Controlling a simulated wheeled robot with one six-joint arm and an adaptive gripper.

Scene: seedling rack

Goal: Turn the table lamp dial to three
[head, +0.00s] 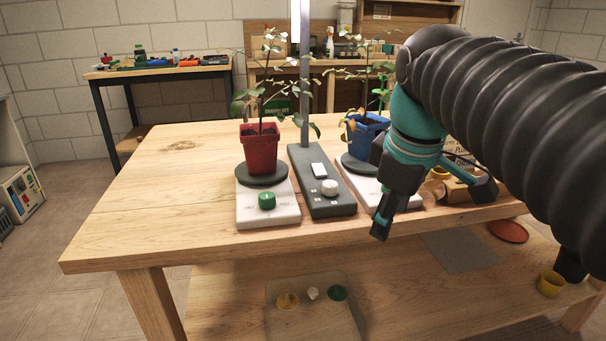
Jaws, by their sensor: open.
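The table lamp has a dark grey base (307,180) on the wooden bench and a thin upright pole (304,80) with a lit strip near its top. A round white dial (330,187) sits near the front of the base, with small marks around it too small to read. Which mark the dial points to cannot be told.
A red pot (259,150) with a plant stands on a white base with a green knob (267,200), left of the lamp. A blue pot (366,135) stands right, its white base partly hidden by my gripper. The bench's left part is clear.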

